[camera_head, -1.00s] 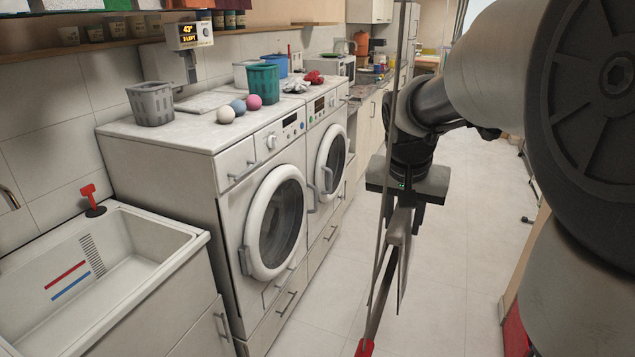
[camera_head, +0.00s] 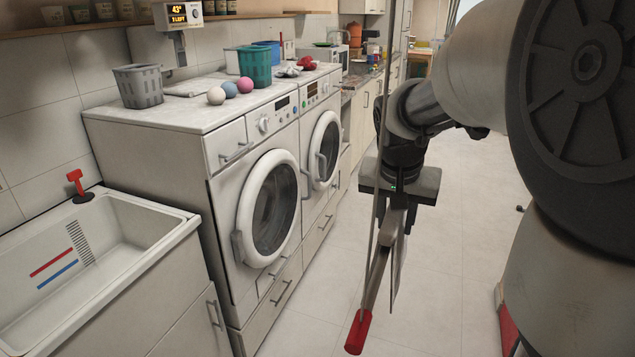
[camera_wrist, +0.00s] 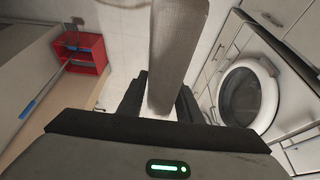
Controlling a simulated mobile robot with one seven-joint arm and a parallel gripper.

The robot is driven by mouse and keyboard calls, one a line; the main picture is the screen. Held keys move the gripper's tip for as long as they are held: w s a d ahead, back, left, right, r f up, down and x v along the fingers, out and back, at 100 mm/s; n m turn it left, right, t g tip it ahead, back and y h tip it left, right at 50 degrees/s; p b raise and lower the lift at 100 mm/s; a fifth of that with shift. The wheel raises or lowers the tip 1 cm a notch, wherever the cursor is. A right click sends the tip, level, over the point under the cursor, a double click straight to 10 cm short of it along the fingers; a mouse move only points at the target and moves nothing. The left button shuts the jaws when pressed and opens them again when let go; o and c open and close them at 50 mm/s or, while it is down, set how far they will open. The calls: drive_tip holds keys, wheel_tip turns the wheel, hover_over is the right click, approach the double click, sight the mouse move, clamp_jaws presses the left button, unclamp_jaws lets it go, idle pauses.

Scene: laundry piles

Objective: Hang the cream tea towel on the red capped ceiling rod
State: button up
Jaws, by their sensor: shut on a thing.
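My gripper (camera_head: 399,208) points down in the aisle in the head view, shut on the cream tea towel. The towel (camera_head: 399,262) shows nearly edge-on below the jaws as a narrow greyish-beige strip. In the wrist view the towel (camera_wrist: 178,50) is a pale woven band between the fingers (camera_wrist: 160,100). The rod's red cap (camera_head: 358,332) is at the lower middle of the head view, with the narrow rod (camera_head: 377,278) running back from it toward the gripper. The rod and towel overlap in this view. I cannot tell whether they touch.
A washing machine (camera_head: 270,208) and another front-loader stand left of the aisle, with baskets and balls on top. A white sink (camera_head: 150,235) is at the lower left. Tiled floor (camera_head: 450,270) is open beyond the gripper. A red crate (camera_wrist: 92,58) shows in the wrist view.

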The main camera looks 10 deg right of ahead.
drive_tip(key=o, duration=1.2)
